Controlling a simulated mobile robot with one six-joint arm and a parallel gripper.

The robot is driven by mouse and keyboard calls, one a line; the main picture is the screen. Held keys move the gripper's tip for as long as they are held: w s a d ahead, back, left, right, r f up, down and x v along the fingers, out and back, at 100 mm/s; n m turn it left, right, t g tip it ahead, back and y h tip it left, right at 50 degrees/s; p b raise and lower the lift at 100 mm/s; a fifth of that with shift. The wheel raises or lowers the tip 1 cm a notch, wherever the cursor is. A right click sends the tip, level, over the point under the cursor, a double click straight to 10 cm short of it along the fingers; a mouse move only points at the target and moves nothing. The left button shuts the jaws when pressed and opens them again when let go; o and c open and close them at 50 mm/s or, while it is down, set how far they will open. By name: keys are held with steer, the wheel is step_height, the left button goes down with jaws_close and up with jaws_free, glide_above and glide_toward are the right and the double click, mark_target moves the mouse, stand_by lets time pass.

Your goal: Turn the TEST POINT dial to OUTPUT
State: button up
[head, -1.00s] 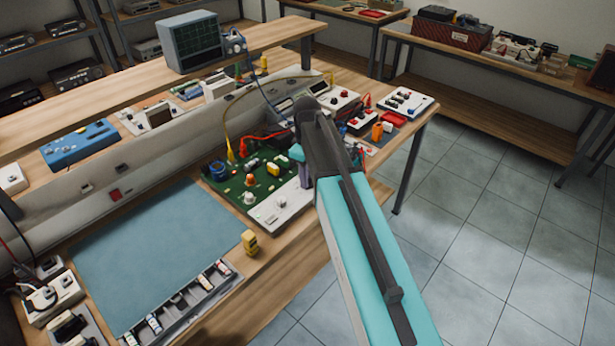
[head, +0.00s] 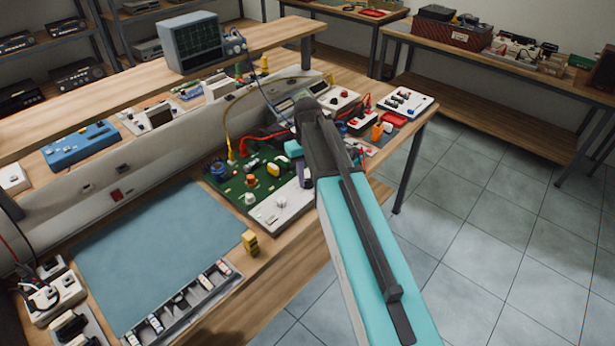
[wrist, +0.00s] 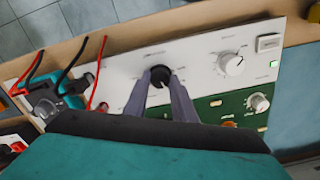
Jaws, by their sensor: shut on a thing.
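In the wrist view a black dial (wrist: 160,76) sits on a white panel (wrist: 195,62) of the board. My gripper (wrist: 161,84) has its two grey fingers on either side of this dial and is shut on it. The small print around the dial is too blurred to read, so I cannot tell its name or setting. A white dial (wrist: 231,63) stands to its right on the same panel. In the head view my arm hides the black dial; the white dial (head: 281,202) and the green board (head: 232,192) show to the left of my gripper (head: 294,150).
In the wrist view red and black leads (wrist: 100,70) rise close to the left of the fingers. Another knob (wrist: 259,103) stands on the green part. In the head view a blue mat (head: 150,255) lies clear at the left, with a yellow block (head: 250,242) at its corner.

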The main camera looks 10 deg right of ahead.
mark_target(307, 181)
stand_by(0.5)
steer(key=o, duration=1.1)
steer(key=shift+r, duration=0.2)
steer(key=shift+r+p, duration=4.4)
steer(key=shift+r, duration=2.35)
